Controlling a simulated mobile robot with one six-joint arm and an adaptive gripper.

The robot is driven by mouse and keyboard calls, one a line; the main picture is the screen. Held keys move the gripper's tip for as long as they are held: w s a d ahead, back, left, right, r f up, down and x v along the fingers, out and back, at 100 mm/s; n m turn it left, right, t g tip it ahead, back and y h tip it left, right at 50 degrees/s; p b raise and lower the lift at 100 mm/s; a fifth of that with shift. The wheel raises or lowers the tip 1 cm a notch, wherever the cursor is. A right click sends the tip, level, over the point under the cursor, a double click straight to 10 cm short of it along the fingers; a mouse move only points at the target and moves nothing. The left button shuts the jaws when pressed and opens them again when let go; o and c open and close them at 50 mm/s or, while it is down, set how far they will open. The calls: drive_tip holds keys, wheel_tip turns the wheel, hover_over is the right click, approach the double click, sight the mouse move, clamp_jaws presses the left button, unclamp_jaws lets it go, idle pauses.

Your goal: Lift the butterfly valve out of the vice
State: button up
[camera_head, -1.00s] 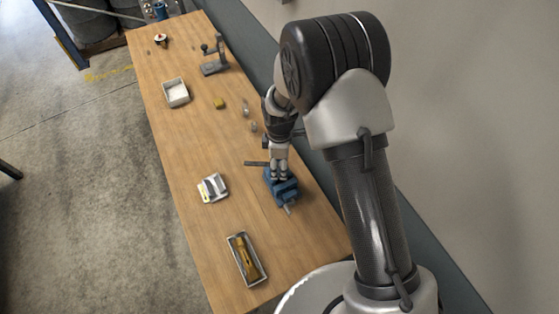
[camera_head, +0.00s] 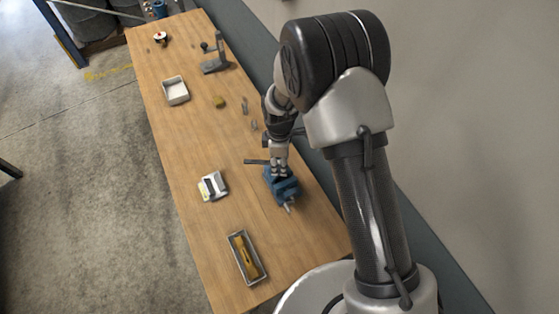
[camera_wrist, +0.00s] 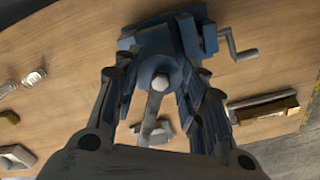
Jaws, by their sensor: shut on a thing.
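The blue vice (camera_head: 287,190) stands on the right side of the bench. In the wrist view the vice (camera_wrist: 185,38) is at the top, with its grey crank at right. The butterfly valve (camera_wrist: 160,73) shows as a blue round part with a long grey lever. Its lever (camera_head: 255,162) sticks out to the left in the head view. My gripper (camera_wrist: 158,68) has a finger on each side of the valve and is shut on it. In the head view my gripper (camera_head: 279,172) is right above the vice and hides most of the valve. I cannot tell whether the valve is clear of the jaws.
A grey tray with a yellow-brown part (camera_head: 232,243) lies at the near end. A small white-grey item (camera_head: 213,186) lies left of the vice. A white bin (camera_head: 165,92), a yellow piece (camera_head: 219,102) and a grey stand (camera_head: 214,66) are farther off.

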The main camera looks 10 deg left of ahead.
drive_tip(key=shift+c, duration=1)
drive_tip(key=shift+s+d+r, duration=0.1)
drive_tip(key=shift+r, duration=0.1)
wheel_tip(320, 180, up, 10)
drive_tip(key=p, duration=0.6)
idle(1.2)
